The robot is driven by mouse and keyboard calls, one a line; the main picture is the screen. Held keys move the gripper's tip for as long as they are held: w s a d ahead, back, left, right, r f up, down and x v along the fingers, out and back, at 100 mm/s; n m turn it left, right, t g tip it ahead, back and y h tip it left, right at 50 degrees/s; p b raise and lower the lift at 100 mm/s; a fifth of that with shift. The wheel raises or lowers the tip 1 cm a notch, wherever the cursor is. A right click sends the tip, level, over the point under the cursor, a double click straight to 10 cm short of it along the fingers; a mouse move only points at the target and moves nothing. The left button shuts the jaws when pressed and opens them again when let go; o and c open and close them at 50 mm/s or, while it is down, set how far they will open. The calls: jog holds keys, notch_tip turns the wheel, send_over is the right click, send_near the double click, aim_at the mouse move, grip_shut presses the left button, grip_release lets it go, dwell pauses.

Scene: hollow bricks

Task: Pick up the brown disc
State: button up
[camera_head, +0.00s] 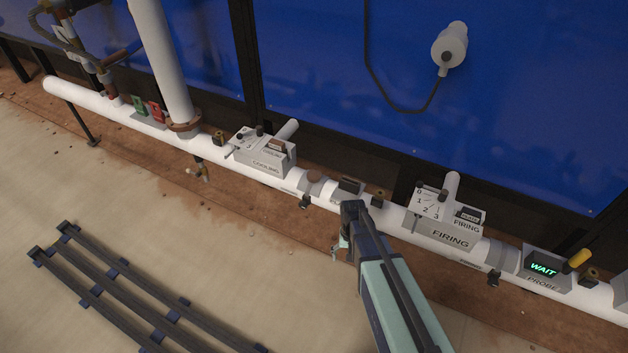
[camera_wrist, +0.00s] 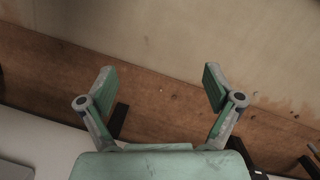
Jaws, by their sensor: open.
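The brown disc (camera_head: 315,176) sits on a grey mount on the white pipe, between the COOLING box and a dark block, in the head view. It does not show in the wrist view. My gripper (camera_head: 340,248) is just to the right of and below the disc in the head view, apart from it, in front of the pipe. Nothing is between the fingers.
The COOLING box (camera_head: 263,153) is left of the disc and the FIRING box (camera_head: 445,222) is right of it. Black-and-gold fittings and small valves line the pipe (camera_head: 400,219). A blue wall (camera_head: 310,60) stands behind. A dark rail rack (camera_head: 130,295) lies on the floor.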

jog(key=w+a+r+m+t+b, duration=0.1)
jog(key=w+a+r+m, duration=0.15)
jog(key=w+r, duration=0.45)
jog(key=w+a+r+m+t+b, duration=0.1)
jog(key=w+a+r, duration=0.25)
jog(key=w, duration=0.75)
notch_tip(320, 180, up, 15)
jog(key=m+b, duration=0.1)
jog(key=m, duration=1.3)
send_over(314, 175)
notch_tip(314, 175, down, 17)
jog(key=shift+w+f+p, duration=0.1)
jog(key=shift+f+p, duration=0.05)
jog(key=shift+p, duration=0.9)
jog(key=shift+c, duration=0.3)
jog(key=c, duration=0.8)
